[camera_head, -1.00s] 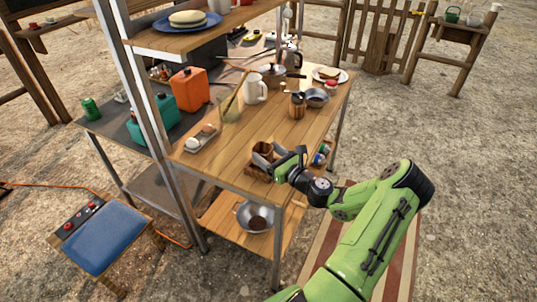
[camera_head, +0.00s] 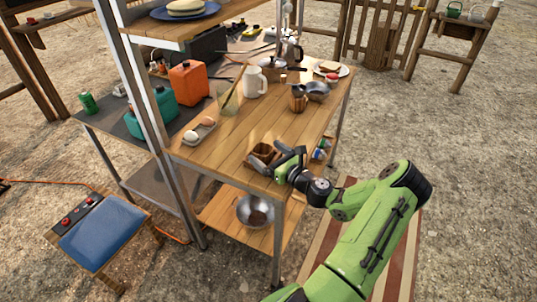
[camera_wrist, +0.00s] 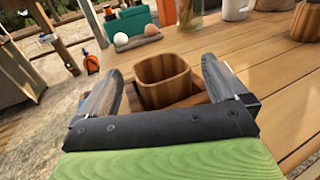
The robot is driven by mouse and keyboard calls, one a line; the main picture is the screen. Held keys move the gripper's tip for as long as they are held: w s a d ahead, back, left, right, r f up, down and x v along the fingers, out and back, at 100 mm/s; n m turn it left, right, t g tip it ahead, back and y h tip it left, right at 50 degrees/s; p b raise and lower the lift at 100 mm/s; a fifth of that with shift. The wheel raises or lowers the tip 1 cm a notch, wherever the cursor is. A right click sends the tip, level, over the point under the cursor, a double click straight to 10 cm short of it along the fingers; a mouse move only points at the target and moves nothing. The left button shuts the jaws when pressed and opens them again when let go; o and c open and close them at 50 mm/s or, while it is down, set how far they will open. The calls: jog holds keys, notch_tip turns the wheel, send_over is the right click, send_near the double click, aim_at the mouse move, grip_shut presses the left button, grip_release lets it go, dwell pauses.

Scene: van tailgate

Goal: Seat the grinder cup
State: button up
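The grinder cup, a square brown wooden cup (camera_wrist: 164,80), stands upright between my fingers in the wrist view. It also shows near the table's front edge in the head view (camera_head: 263,151). A low wooden holder (camera_wrist: 198,99) shows around its base; how deep the cup sits in it is hidden. My gripper (camera_wrist: 160,66) is open, with one finger on each side of the cup and a small gap visible on both sides. In the head view my gripper (camera_head: 283,160) reaches the cup from the right. A brown-and-metal canister (camera_head: 298,101) stands farther back.
An egg tray (camera_head: 204,128), a glass jar (camera_head: 228,103), a white mug (camera_head: 255,83) and a metal bowl (camera_head: 317,91) stand behind on the wooden table. Small jars (camera_head: 321,150) are at the right edge. The table between is clear. A shelf post (camera_head: 158,108) rises at left.

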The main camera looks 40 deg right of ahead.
jog(key=s+p, duration=0.2)
jog(key=s, duration=1.3)
jog(key=shift+s+a+p, duration=0.2)
jog(key=shift+s+p, duration=0.15)
